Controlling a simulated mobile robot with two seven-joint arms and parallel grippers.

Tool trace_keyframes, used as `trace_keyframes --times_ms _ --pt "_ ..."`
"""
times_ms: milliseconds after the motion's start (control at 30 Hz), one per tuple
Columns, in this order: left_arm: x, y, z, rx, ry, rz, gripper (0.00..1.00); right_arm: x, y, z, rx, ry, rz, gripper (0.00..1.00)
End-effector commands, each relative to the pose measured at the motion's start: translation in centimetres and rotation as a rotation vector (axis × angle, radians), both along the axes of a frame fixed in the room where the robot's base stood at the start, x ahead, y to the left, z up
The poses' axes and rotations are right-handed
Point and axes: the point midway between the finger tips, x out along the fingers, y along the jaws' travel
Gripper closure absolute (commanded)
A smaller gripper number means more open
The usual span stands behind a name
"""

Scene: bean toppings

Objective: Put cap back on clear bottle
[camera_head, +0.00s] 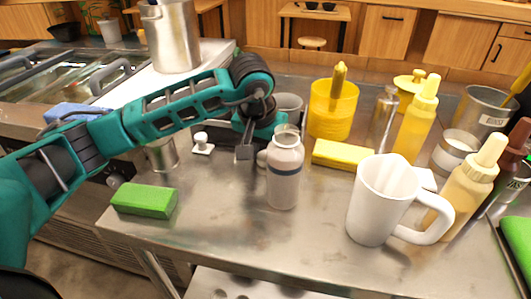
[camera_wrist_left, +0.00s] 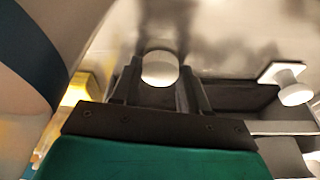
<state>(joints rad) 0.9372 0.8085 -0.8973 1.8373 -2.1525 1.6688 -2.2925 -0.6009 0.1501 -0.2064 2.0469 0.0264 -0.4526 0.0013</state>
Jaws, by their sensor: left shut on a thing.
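The clear bottle (camera_head: 285,178) stands upright on the steel counter, pale and translucent with a dark band; its mouth shows no cap. In the left wrist view the bottle (camera_wrist_left: 35,55) fills the left side, close to my gripper. My left gripper (camera_head: 250,150) is low behind and left of the bottle. In the wrist view my left gripper (camera_wrist_left: 160,85) is shut on a round white cap (camera_wrist_left: 160,68) between its fingers. In the head view the cap is mostly hidden by the bottle and gripper. My right gripper is not in view.
A white pitcher (camera_head: 372,205) stands right of the bottle, with a yellow sponge (camera_head: 342,154) behind. A small white knobbed object (camera_head: 202,146) and a green sponge (camera_head: 145,200) lie left. Yellow squeeze bottles (camera_head: 415,120) crowd the right. The counter's front is clear.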

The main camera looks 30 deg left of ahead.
Motion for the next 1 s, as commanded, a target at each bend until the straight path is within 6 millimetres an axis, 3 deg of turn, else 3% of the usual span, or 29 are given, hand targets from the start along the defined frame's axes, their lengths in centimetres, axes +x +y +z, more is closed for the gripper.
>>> trace_keyframes --times_ms 267,800,1000 --pt "0.1 0.0 3.9 0.000 -0.006 0.001 0.83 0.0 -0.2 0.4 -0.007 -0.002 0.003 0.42" --pt "0.1 0.0 16.1 0.000 -0.005 0.001 0.83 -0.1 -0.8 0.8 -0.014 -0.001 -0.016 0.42" --pt "0.1 0.0 18.8 -0.001 -0.002 0.000 0.83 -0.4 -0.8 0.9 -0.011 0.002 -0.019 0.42"
